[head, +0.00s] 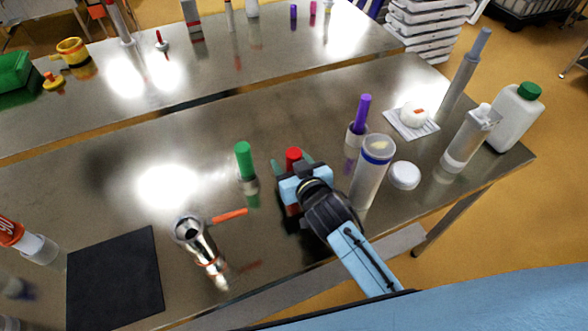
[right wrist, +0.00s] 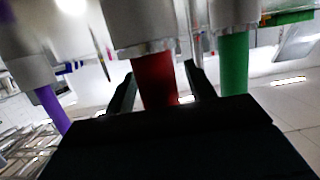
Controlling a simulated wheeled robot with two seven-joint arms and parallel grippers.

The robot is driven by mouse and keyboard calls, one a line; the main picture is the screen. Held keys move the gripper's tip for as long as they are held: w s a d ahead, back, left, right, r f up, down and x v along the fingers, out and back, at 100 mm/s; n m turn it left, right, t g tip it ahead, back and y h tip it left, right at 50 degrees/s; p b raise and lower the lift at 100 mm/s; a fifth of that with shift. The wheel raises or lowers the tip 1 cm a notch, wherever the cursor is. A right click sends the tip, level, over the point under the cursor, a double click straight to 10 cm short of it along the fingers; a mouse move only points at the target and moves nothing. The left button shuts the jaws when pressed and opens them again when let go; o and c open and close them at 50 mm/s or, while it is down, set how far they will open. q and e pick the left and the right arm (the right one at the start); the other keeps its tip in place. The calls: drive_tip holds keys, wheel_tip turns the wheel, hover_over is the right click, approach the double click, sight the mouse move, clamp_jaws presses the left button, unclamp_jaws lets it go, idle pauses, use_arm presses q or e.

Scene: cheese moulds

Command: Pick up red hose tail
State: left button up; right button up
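The red hose tail (head: 293,154) stands upright on the steel table near its front middle, its lower part hidden behind my right gripper (head: 294,164). In the right wrist view, the red hose tail (right wrist: 155,80) hangs below a silver fitting, between the two dark fingers of my right gripper (right wrist: 160,82). The fingers are apart, with a visible gap beside the red piece on the right side, so the gripper looks open around it. My left gripper is not in view.
A green hose tail (head: 244,158) stands close left and a purple one (head: 361,112) stands to the right. A clear cylinder (head: 373,170) is just right of my right gripper. A metal valve with an orange handle (head: 192,236) lies front left, beside a black mat (head: 115,280).

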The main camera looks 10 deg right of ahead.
drive_tip(key=shift+r, duration=0.1)
drive_tip(key=c, duration=1.1)
